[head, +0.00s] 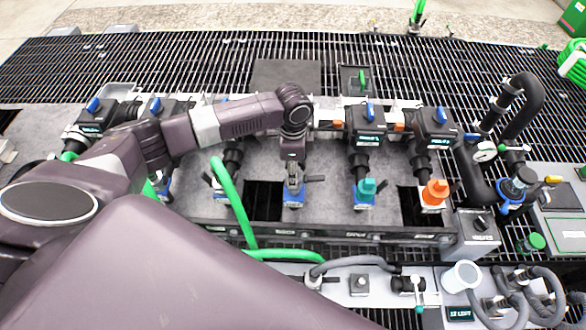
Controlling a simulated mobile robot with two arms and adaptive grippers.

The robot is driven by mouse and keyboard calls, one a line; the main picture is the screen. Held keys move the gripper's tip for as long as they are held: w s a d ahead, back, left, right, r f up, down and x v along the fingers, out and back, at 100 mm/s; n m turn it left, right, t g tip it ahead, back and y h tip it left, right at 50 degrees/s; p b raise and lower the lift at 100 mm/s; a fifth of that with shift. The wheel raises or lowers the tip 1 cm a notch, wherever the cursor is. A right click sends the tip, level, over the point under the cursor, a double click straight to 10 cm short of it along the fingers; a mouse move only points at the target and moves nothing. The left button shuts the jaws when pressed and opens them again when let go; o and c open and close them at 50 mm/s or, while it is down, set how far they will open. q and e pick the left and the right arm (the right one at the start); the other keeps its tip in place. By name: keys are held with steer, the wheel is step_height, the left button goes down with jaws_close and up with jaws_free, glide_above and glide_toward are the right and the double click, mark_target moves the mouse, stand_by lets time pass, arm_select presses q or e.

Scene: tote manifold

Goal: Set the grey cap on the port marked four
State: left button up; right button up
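One has a teal cap (366,188) and the rightmost has an orange cap (435,191). My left gripper (293,182) points down over the blue-collared port (293,200) left of the teal cap. A small grey piece shows at its fingertips, low against this port; I cannot tell whether it is the grey cap or part of the fingers, nor whether they grip it. The port numbers are too small to read. My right gripper is out of view.
A green hose (232,200) stands left of my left gripper. Black valves with blue handles (371,112) line the back of the manifold. A thick black pipe (520,105) and gauge (484,152) stand at right. A white cup (461,276) stands on the front panel.

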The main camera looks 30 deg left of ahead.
arm_select(q)
steer(key=shift+f+b, duration=0.85)
steer(key=shift+f, duration=1.5)
steer(key=o, duration=1.3)
step_height(320, 180, up, 12)
steer(key=shift+r, duration=0.1)
